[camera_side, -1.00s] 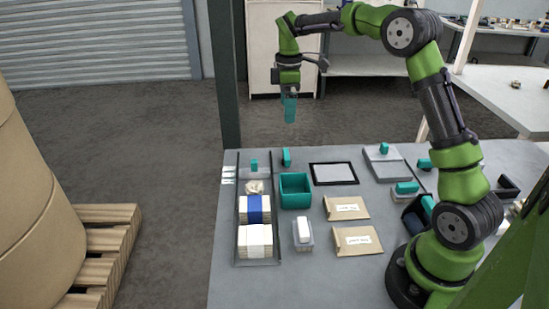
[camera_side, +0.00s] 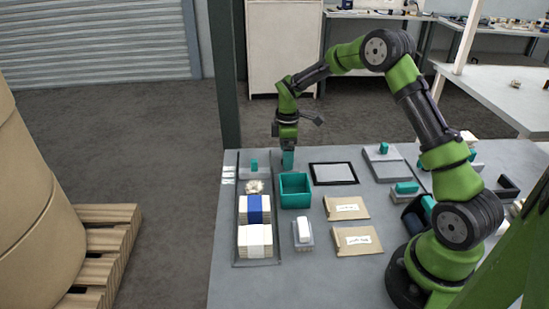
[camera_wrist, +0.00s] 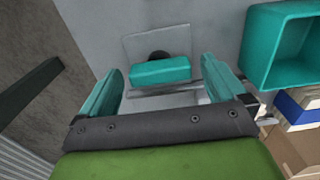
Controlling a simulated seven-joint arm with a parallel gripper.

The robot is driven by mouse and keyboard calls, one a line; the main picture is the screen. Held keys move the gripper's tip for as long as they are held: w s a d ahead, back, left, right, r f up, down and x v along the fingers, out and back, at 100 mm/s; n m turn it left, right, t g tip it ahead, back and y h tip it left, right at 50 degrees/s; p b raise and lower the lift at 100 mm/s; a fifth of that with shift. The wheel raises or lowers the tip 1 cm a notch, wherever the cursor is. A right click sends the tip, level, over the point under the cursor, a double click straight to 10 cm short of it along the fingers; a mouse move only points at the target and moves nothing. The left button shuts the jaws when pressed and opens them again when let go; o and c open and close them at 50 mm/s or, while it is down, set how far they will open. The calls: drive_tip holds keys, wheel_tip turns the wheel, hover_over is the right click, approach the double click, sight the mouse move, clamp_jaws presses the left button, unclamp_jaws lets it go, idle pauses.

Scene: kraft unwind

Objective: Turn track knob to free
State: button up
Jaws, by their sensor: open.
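A teal bar-shaped knob (camera_wrist: 160,72) stands on a dark round hub over a square grey plate (camera_wrist: 140,42) in the wrist view. Its bar lies crosswise between my fingers. My gripper (camera_wrist: 162,82) is open, with one teal finger at each end of the bar and a gap showing on both sides. In the side view my gripper (camera_side: 288,160) points down at the back edge of the table, at the knob's place, and hides most or all of the knob. I cannot tell the fingertips' exact height against the bar.
A teal open bin (camera_side: 295,190) stands just in front of my gripper. A dark tray (camera_side: 239,220) with banded stacks lies to the left. A dark post (camera_side: 224,75) rises behind the table. A black-framed panel (camera_side: 333,173) lies to the right.

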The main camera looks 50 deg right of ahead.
drive_tip(key=c, duration=1.1)
drive_tip(key=shift+o, duration=0.2)
